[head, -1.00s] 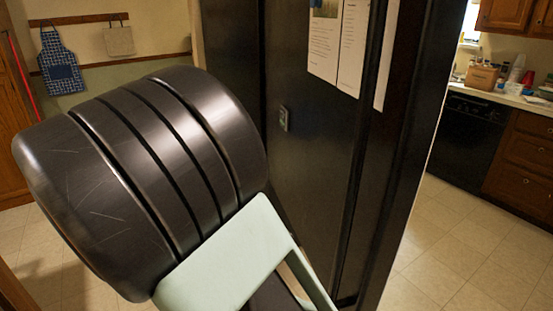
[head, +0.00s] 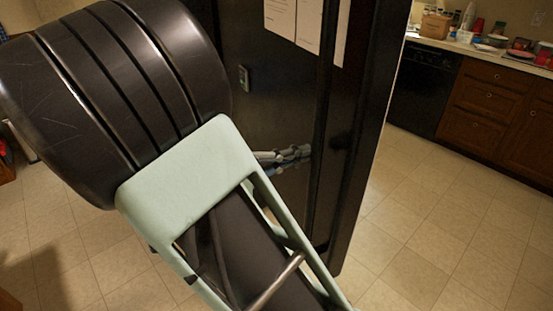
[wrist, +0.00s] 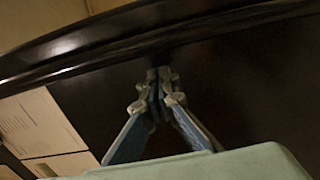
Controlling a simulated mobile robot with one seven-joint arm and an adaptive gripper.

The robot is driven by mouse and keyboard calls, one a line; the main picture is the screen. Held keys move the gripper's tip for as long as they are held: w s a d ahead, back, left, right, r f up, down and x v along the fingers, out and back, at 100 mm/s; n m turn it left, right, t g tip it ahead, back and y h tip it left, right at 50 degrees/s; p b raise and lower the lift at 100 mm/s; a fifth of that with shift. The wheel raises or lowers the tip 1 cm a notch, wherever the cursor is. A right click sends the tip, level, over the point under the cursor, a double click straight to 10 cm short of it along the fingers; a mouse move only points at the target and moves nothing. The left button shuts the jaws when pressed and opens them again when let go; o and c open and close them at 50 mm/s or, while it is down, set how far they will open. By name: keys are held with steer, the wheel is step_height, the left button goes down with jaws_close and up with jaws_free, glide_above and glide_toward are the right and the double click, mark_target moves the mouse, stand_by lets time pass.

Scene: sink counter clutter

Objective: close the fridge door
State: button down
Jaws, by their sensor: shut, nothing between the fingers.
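The black fridge door (head: 290,100) stands upright in the middle of the head view, with papers on its upper part and a long vertical edge or handle strip to the right. The same glossy black surface (wrist: 235,75) fills much of the wrist view. My gripper (head: 306,152) is in front of the lower part of this surface, partly hidden by my arm. In the wrist view my gripper's fingertips (wrist: 159,76) are together and empty, close to the black surface below a raised dark edge. I cannot tell whether they touch it. How far the door stands open is unclear.
Tiled floor (head: 425,215) is free to the right of the fridge. A black dishwasher (head: 423,90) and wooden cabinets (head: 490,110) stand behind, under a counter with clutter. My arm hides much of the left side.

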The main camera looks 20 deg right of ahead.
steer(key=shift+d, duration=1)
steer(key=shift+w+d, duration=0.1)
